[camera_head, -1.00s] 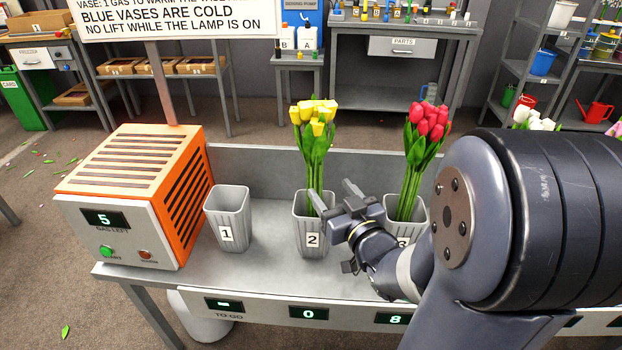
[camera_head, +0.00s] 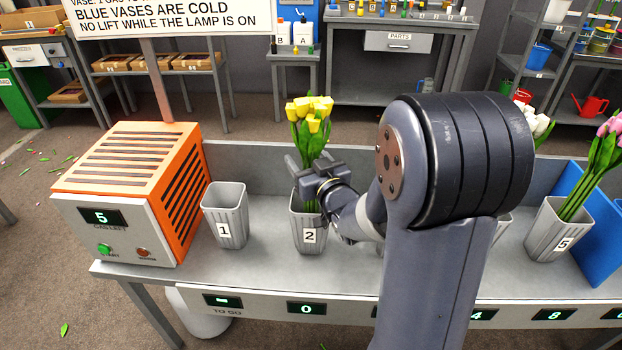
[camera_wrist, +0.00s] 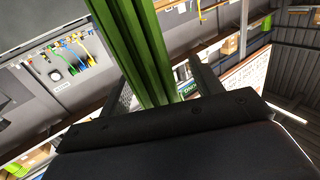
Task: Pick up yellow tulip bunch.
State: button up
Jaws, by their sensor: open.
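The yellow tulip bunch (camera_head: 309,112) stands upright in grey vase 2 (camera_head: 308,235) in the head view. My gripper (camera_head: 302,163) is at the bunch's stems, just above the vase rim, with its fingers open. In the wrist view the green stems (camera_wrist: 138,50) pass between the two fingers of my gripper (camera_wrist: 160,85). I cannot tell whether the fingers touch the stems. The lower stems are partly hidden behind my gripper and inside the vase.
Empty grey vase 1 (camera_head: 226,215) stands left of vase 2, beside the orange heater box (camera_head: 132,190), which reads 5. Vase 5 (camera_head: 551,235) with pink tulips (camera_head: 606,140) and a blue panel (camera_head: 590,250) are on the right. My arm hides the bench's middle right.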

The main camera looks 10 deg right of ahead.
jog(key=shift+c, duration=0.4)
jog(key=c, duration=1.2)
jog(key=shift+r+p, duration=1.1)
jog(key=shift+r, duration=3.95)
